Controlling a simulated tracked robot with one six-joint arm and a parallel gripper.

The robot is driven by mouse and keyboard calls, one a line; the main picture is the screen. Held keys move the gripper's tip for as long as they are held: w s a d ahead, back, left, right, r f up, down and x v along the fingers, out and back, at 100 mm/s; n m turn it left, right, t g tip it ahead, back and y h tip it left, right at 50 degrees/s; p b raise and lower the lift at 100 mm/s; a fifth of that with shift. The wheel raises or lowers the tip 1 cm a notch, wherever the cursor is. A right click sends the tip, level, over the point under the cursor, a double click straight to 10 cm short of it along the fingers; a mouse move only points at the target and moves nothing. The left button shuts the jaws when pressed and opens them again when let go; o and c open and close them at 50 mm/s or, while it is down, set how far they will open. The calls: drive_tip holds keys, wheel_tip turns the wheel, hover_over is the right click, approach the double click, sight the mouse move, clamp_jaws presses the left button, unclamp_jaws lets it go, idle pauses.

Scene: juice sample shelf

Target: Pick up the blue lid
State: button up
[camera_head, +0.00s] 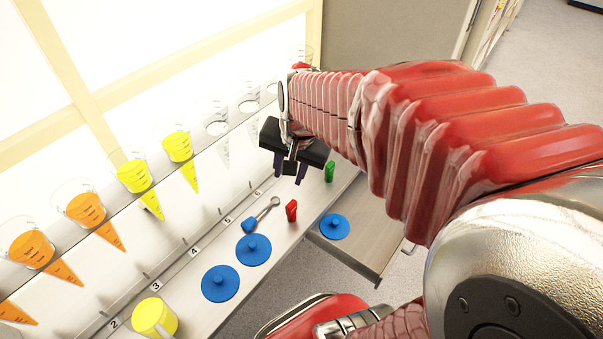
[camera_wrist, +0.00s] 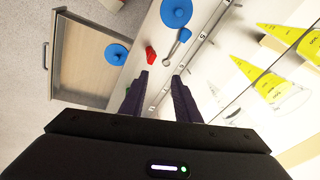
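Three round blue lids with knobs show in the head view. One lid (camera_head: 220,284) and a second lid (camera_head: 253,249) lie on the pale counter. A third lid (camera_head: 334,227) is at the open drawer (camera_head: 368,255), near its counter side. The wrist view shows a lid (camera_wrist: 117,54) at the drawer (camera_wrist: 83,62) and another lid (camera_wrist: 176,12) on the counter at the top. My gripper (camera_head: 290,171) hangs above the counter, apart from all the lids. Its two dark fingers (camera_wrist: 160,80) are spread with nothing between them.
A red clip-like object (camera_head: 291,210), a green one (camera_head: 329,172) and a blue-ended scoop (camera_head: 261,214) lie on the counter. A rack (camera_head: 150,205) along the wall holds cones of orange and yellow juice.

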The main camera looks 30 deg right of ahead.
drive_tip(key=d+f+m+g+y, duration=0.1)
drive_tip(key=d+f+m+g, duration=0.1)
drive_tip(key=d+f+m, duration=1.3)
drive_tip(key=d+f, duration=0.4)
drive_tip(key=f, duration=0.3)
drive_tip(key=shift+w+d+g, duration=0.2)
drive_tip(key=shift+w+g, duration=0.05)
drive_tip(key=shift+g, duration=0.05)
hover_over(336, 221)
drive_tip(key=shift+s+d+f, duration=0.1)
drive_tip(key=shift+d+f, duration=0.05)
drive_tip(key=shift+f, duration=2)
drive_tip(key=shift+s+d+f, duration=0.1)
drive_tip(key=shift+d+f, duration=0.05)
drive_tip(key=shift+f, duration=1.95)
drive_tip(key=shift+f, duration=0.15)
drive_tip(key=shift+w+a+f, duration=0.1)
drive_tip(key=shift+a+f, duration=0.05)
drive_tip(key=shift+f, duration=1.1)
drive_tip(key=shift+w+a+f, duration=0.1)
drive_tip(key=shift+a+f, duration=0.05)
drive_tip(key=shift+f, duration=1.05)
drive_tip(key=shift+c, duration=0.5)
clamp_jaws()
